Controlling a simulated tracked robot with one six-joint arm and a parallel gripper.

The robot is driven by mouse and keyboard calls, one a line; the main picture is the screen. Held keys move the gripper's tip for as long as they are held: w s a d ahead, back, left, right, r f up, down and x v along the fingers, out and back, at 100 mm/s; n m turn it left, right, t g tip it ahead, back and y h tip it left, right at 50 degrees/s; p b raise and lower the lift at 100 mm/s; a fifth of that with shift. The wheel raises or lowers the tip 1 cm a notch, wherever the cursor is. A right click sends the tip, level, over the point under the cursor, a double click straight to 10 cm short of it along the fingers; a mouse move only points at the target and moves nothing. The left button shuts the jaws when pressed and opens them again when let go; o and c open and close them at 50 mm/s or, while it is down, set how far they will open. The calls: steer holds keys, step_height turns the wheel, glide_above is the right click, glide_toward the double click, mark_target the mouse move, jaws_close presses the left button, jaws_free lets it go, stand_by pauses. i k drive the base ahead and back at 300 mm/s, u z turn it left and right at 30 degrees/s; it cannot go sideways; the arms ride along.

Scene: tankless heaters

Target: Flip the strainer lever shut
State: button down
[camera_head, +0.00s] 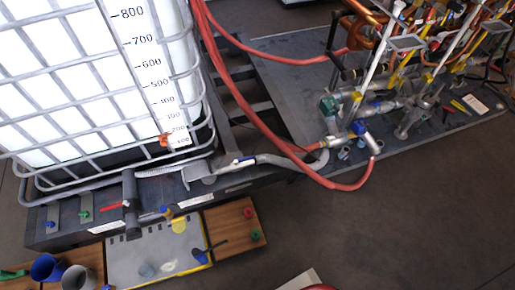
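I cannot tell for certain which part is the strainer lever. A small blue-handled valve lever (243,161) sits on the grey pipe in front of the white tank. A blue valve handle (358,128) sits on the metal pipework at the right, near a green fitting (328,104). A short red lever (110,207) lies on the dark base below the tank. The parts are too small to tell whether any lever is open or shut. My gripper does not show in this view.
A caged white tank (95,80) fills the upper left. Red hoses (238,95) run from it to the pipework. A grey tray (150,255), wooden boards (232,222) and blue and grey cups (47,268) lie at lower left. The floor (400,215) at lower right is mostly clear.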

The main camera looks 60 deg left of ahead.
mark_target(252, 157)
steer(key=i, duration=0.55)
steer(key=u, duration=3.2)
steer(key=i, duration=0.5)
steer(key=z, duration=0.15)
